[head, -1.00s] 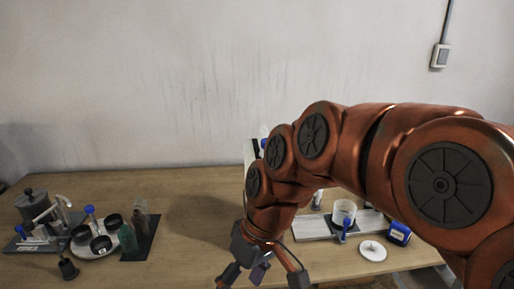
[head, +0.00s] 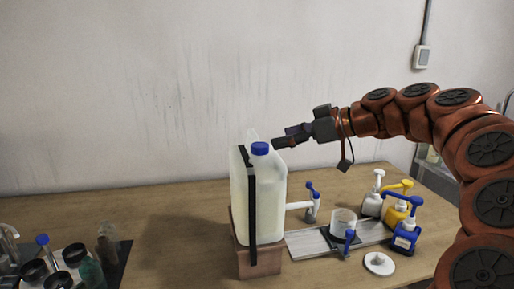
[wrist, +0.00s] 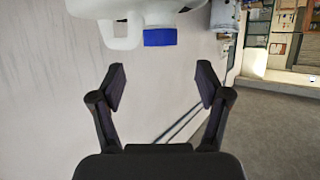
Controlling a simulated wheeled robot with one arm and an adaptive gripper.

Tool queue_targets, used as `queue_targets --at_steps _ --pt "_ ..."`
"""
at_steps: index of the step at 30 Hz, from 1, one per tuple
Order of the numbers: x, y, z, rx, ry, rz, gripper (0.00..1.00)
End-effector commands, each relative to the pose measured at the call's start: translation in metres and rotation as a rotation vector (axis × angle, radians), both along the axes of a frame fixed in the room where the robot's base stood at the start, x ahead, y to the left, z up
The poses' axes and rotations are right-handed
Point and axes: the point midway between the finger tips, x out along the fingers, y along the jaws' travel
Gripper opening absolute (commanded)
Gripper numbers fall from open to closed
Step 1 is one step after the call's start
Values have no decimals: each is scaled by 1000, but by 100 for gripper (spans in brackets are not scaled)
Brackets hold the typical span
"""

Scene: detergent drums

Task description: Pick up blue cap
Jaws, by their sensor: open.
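The blue cap (head: 261,148) sits on top of a translucent white drum (head: 266,200) with a black strap. The drum stands on a wooden block (head: 257,258) on the table. My gripper (head: 282,137) is open and empty, just right of the cap and slightly above its height in the head view. In the wrist view the blue cap (wrist: 160,37) is at the top middle, ahead of the open fingertips of my gripper (wrist: 161,78) and apart from them. The drum's white body (wrist: 130,10) is partly cut off at the top edge there.
Pump bottles, one blue (head: 405,238) and one yellow (head: 396,208), stand at the right. A white cup (head: 343,222) is on a board, with a white lid (head: 379,263) in front. Bowls and bottles (head: 70,256) crowd the lower left. The wall is behind.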

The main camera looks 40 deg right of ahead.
Motion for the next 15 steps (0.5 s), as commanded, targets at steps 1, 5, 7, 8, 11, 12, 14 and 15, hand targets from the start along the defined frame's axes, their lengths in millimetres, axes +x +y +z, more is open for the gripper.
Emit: queue_targets --at_steps 1,5,7,8,11,12,14,15 --pt "3 2 -1 1 2 0 76" --pt "10 6 -4 2 3 0 76" --pt "13 8 -6 2 3 0 76" --pt "14 9 -6 0 4 0 76" --pt "22 13 -10 3 6 0 76" --pt "25 16 -12 3 6 2 76" --pt "30 19 -15 2 7 3 76" --pt "33 21 -17 1 6 3 76"
